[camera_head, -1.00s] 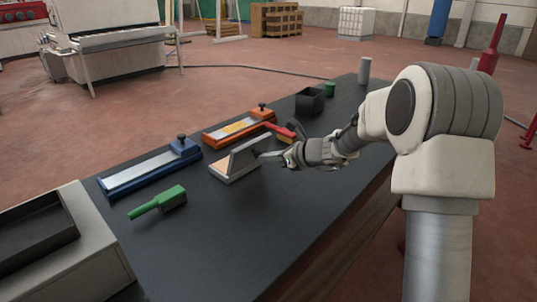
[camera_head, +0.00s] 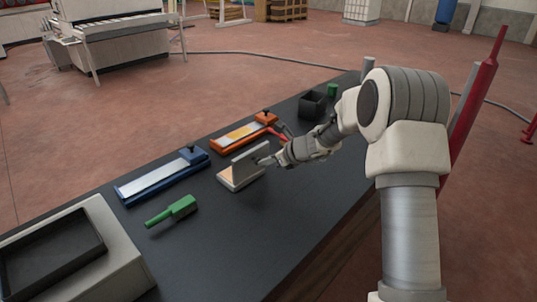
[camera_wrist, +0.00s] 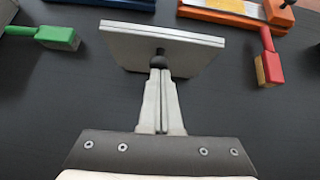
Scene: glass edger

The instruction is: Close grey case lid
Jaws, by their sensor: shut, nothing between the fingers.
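The grey case (camera_head: 240,179) sits on the dark bench with its lid (camera_head: 249,163) raised and the inside facing left in the head view. In the wrist view the outer side of the lid (camera_wrist: 168,45) faces me, with a dark knob at its lower middle. My gripper (camera_head: 262,160) is shut and empty, at the back of the raised lid. In the wrist view the tips of my gripper (camera_wrist: 160,72) are at the dark knob; whether they touch it I cannot tell.
A blue-framed tray (camera_head: 163,177) and an orange-framed tray (camera_head: 243,137) stand beyond the case. A green-handled brush (camera_head: 172,210) lies to the left, and a red brush (camera_wrist: 268,60) is close by. A black bin (camera_head: 312,104) stands farther back.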

